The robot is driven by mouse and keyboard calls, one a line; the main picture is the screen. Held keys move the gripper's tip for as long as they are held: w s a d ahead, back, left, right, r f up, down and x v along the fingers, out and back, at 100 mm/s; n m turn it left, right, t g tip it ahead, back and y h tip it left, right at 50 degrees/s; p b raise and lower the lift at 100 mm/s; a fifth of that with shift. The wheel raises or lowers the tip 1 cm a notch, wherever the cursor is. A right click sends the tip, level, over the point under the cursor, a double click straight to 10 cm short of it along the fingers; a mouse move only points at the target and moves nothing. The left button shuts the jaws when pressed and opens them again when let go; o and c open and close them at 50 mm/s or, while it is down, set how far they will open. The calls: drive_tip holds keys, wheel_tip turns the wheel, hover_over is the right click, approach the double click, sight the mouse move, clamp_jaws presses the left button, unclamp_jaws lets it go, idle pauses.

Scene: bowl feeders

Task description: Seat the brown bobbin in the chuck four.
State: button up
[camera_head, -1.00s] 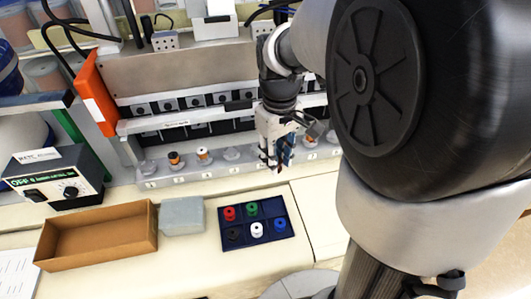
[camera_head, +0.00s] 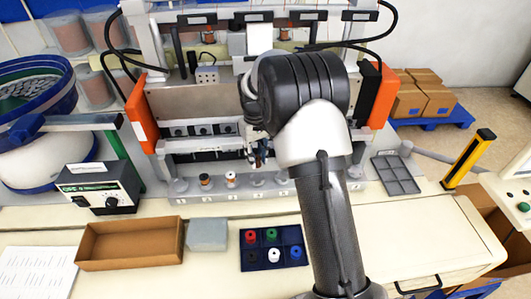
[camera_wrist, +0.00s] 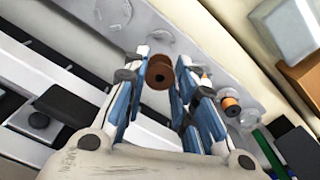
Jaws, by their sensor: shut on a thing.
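The brown bobbin (camera_wrist: 160,73) is between the fingers of my gripper (camera_wrist: 162,80), which is shut on it in the wrist view. In the head view my gripper (camera_head: 258,161) is over the numbered chuck rail, above chuck four (camera_head: 257,181). In the wrist view chuck four (camera_wrist: 160,41) looks empty and shows just beyond the bobbin, which partly overlaps it. The bobbin appears held above the rail; the exact gap cannot be told. My arm hides part of the rail's right side in the head view.
Chuck two (camera_head: 205,181) and chuck three (camera_head: 231,180) carry bobbins close left of my gripper. A dark blue tray (camera_head: 271,270) holds several bobbins. A brown box (camera_head: 130,263) and grey block (camera_head: 206,234) lie left of it. The machine's frame stands behind the rail.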

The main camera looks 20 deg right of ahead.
drive_tip(key=shift+f+b, duration=2)
drive_tip(key=shift+f, duration=0.95)
drive_tip(key=shift+f, duration=0.6)
drive_tip(key=o, duration=0.6)
drive_tip(key=shift+r, duration=0.15)
drive_tip(key=shift+r+p, duration=3.6)
drive_tip(key=shift+r, duration=1.75)
